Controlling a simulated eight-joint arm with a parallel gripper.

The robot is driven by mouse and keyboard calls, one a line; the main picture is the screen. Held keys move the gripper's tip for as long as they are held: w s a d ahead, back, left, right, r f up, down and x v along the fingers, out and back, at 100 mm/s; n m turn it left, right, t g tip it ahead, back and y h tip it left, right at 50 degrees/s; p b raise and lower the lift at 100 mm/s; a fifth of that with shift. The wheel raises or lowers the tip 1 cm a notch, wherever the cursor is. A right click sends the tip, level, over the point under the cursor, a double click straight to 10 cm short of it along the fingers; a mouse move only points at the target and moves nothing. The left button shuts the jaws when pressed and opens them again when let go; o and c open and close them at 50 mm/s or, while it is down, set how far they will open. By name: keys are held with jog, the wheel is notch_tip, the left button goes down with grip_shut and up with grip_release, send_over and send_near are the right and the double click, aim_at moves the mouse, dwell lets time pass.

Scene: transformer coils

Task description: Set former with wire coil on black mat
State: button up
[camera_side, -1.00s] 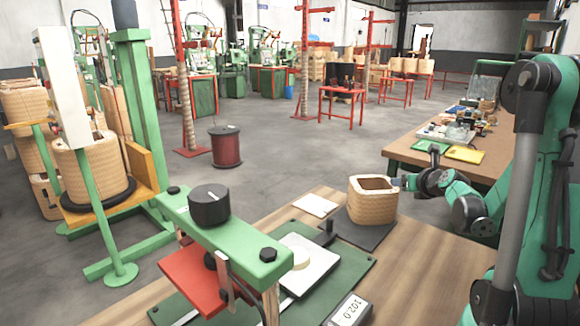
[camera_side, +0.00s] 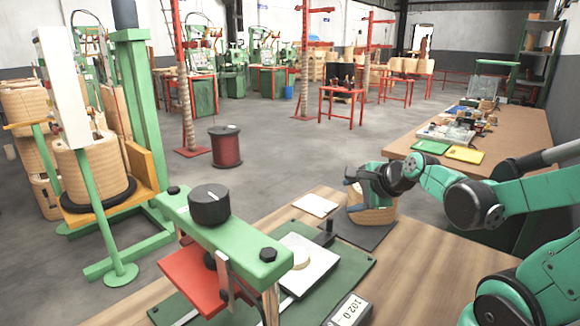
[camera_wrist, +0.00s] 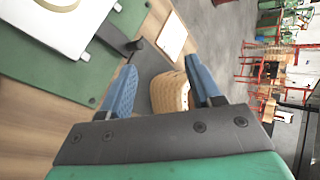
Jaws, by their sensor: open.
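The former with wire coil (camera_side: 374,214) is a tan, woven-looking block. It stands upright on the black mat (camera_side: 360,236) on the wooden bench. My gripper (camera_side: 353,197) is open at the former's upper part and hides its top in the side view. In the wrist view, the blue fingers of my gripper (camera_wrist: 160,65) are spread, with the former (camera_wrist: 170,93) between them. The former looks nearer the right finger, with a wider gap at the left one. I cannot tell whether either finger touches it. The black mat (camera_wrist: 149,64) shows beside the former.
A white pad (camera_side: 315,206) lies left of the mat. A green board (camera_side: 345,270) with a black post (camera_side: 325,236) and a green-and-red press (camera_side: 225,235) stands nearby. A display box (camera_side: 348,310) is in front. Bare wood (camera_side: 430,270) lies right of the mat.

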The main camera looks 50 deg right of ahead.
jog(key=s+a+n+g+y, duration=0.1)
jog(key=a+n+g+y, duration=0.1)
jog(key=a+n, duration=1.3)
jog(key=shift+s+a+r+n+g+y, duration=0.25)
jog(key=shift+n+y, duration=0.45)
jog(key=shift+n, duration=4.2)
jog(key=shift+d+f, duration=0.1)
